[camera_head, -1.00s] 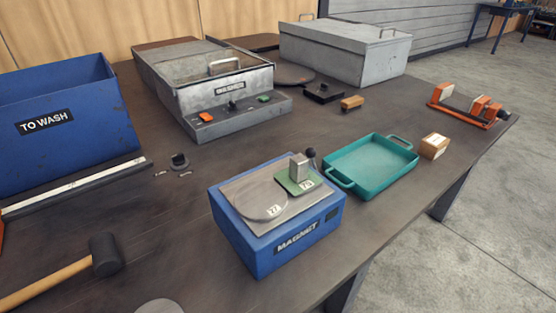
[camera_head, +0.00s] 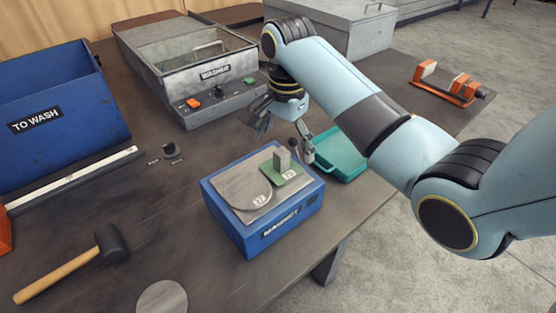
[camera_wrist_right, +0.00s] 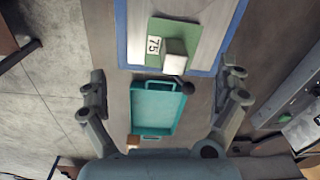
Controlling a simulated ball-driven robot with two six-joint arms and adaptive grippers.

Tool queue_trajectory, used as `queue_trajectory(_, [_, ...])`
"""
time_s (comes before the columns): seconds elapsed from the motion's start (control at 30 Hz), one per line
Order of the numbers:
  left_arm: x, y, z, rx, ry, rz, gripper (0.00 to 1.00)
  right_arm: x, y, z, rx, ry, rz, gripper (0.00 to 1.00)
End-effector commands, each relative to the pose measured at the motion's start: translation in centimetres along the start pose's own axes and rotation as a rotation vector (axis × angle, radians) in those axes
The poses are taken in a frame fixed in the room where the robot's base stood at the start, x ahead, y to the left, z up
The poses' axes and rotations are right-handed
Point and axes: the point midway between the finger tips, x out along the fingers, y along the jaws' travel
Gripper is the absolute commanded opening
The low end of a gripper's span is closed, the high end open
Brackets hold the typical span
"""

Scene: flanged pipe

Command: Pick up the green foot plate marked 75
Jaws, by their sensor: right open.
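The green foot plate marked 75 (camera_head: 280,176) lies flat on the back right part of the blue magnet block's top (camera_head: 262,218), with a grey metal block (camera_head: 282,158) standing up from it. In the right wrist view the plate (camera_wrist_right: 163,27) shows at the top centre, beyond the fingertips. My left gripper is not in view.
A teal tray (camera_head: 345,165) stands right of the magnet block, partly hidden by my right arm. A grey washer box (camera_head: 190,75), blue bin (camera_head: 50,120) and mallet (camera_head: 75,265) stand or lie around.

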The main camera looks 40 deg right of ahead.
Motion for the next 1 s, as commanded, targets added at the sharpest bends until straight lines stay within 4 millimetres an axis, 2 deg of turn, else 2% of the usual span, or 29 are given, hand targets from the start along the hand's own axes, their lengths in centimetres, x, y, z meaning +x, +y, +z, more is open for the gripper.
queue_trajectory(0.03, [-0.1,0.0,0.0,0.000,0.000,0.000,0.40,-0.9,-1.2,-0.4,0.067,-0.009,0.009,1.00])
queue_trajectory(0.1, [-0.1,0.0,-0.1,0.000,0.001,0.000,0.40,-1.5,-2.2,-0.7,0.141,-0.018,0.023,1.00])
queue_trajectory(0.2, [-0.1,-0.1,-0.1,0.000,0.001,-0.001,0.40,-1.4,-2.7,-0.8,0.193,-0.024,0.035,1.00])
queue_trajectory(0.4, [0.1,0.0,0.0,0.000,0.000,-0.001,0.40,2.0,-2.5,-0.8,0.200,-0.025,0.038,1.00])
queue_trajectory(0.67, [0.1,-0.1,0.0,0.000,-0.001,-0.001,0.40,4.4,-2.3,-0.9,0.198,-0.024,0.036,1.00])
queue_trajectory(0.9, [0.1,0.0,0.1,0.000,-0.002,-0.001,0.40,8.1,-1.9,-1.3,0.197,-0.024,0.035,1.00])
queue_trajectory(1.0, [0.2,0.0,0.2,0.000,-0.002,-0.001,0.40,8.8,-1.8,-1.3,0.197,-0.024,0.034,1.00])
